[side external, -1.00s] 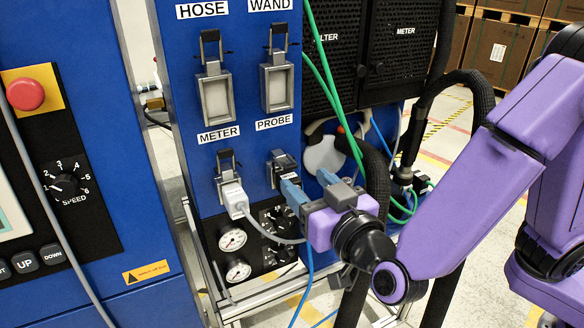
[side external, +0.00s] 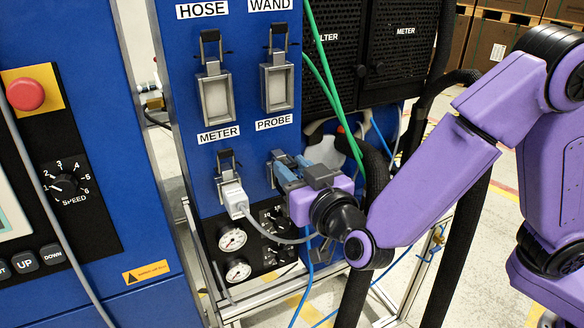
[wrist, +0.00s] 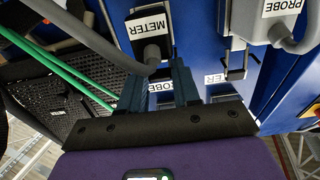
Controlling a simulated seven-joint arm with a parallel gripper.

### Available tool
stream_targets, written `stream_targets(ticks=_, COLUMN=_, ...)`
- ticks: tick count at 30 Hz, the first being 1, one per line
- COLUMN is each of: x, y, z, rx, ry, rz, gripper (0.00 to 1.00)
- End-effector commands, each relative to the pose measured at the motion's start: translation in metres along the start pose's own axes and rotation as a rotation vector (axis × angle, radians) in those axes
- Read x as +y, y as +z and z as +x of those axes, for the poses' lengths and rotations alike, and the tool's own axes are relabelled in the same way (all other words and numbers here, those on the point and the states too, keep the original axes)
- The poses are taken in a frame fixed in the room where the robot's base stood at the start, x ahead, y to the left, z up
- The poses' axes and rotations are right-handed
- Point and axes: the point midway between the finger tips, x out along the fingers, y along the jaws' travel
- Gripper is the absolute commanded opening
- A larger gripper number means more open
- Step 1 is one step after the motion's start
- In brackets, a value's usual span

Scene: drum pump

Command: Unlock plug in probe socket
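The probe socket (side external: 270,172) sits under its PROBE label (side external: 274,124) on the blue panel. In the wrist view a dark plug (wrist: 148,45) marked METER, with a grey cable, sits at this socket. My gripper (side external: 288,163) reaches the socket from the right, its blue fingers at the upper part of the socket. In the wrist view my gripper (wrist: 157,80) has its two fingers apart, with the panel's label showing between them. The fingers hide most of the plug and latch in the side view, so I cannot tell the latch's position or any contact.
A light grey plug (side external: 234,198) with a grey cable sits in the METER socket just left. Empty HOSE (side external: 216,98) and WAND (side external: 277,88) sockets are above. Gauges (side external: 232,238) are below. Green cables (side external: 327,75) and a thick black hose (side external: 376,178) run close on the right.

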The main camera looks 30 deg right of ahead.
Motion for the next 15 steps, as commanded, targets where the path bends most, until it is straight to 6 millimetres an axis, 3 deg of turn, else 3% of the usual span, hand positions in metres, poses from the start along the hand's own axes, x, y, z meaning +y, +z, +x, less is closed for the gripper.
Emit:
stream_targets(ticks=7, x=0.001, y=-0.002, z=0.000, rx=-0.019, ry=0.004, rz=0.002, gripper=0.20)
stream_targets(ticks=15, x=0.001, y=-0.012, z=0.002, rx=-0.194, ry=0.007, rz=0.006, gripper=0.20)
